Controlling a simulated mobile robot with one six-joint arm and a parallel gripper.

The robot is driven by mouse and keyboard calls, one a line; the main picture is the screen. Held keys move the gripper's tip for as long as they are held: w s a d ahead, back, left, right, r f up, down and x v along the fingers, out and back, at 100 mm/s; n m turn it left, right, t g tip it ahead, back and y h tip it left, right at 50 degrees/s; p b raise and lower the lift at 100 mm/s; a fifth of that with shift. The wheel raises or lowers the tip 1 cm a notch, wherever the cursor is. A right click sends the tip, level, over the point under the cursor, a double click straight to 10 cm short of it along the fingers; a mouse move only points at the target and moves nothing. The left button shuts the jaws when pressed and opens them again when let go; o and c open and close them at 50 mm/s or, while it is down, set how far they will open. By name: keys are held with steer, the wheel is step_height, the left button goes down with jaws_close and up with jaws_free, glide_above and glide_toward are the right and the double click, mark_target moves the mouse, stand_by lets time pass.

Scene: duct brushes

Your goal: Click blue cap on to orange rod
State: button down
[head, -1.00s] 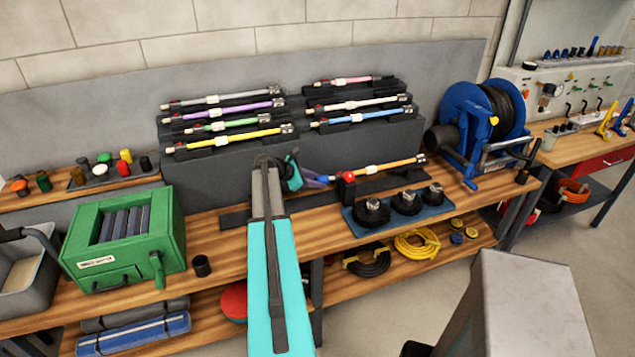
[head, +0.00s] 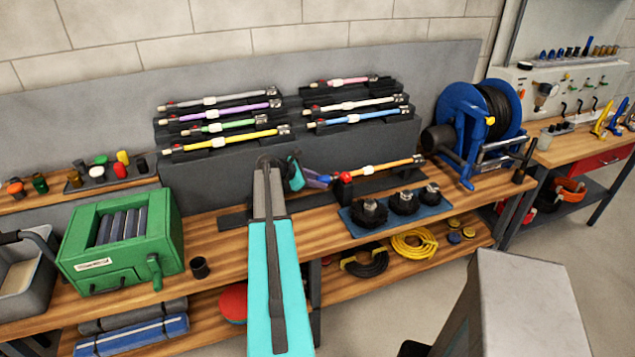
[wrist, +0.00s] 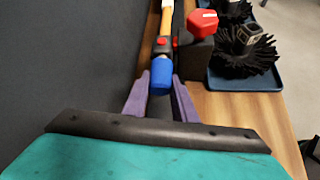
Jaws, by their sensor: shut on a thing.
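The orange rod (head: 385,168) lies level in a dark holder on the bench. Its near end, with a grey metal tip and a red button, shows in the wrist view (wrist: 163,27). The blue cap (wrist: 160,75) sits between the purple fingertips of my gripper (wrist: 160,92), which is shut on it. The cap is in line with the rod and its far edge meets the grey tip in the picture. Whether it is seated on the tip I cannot tell. In the head view my gripper (head: 318,181) is at the rod's left end, and the cap is hard to make out.
A red knob (wrist: 202,23) on a black clamp stands right beside the rod's end. Black brushes (head: 404,202) stand on a blue tray (head: 440,211) to the right. A dark rack of coloured rods (head: 230,165) rises behind. A green box (head: 130,272) stands left.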

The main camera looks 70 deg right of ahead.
steer(key=shift+s+d, duration=0.3)
steer(key=shift+s, duration=0.05)
stand_by(0.3)
steer(key=c, duration=1.4)
jaws_free()
steer(key=shift+w+a, duration=0.1)
steer(key=b+v, duration=0.3)
steer(key=v, duration=1)
steer(key=shift+w+a+r+b, duration=0.15)
steer(key=shift+a+b, duration=0.1)
steer(key=shift+b, duration=0.15)
steer(key=shift+r, duration=0.1)
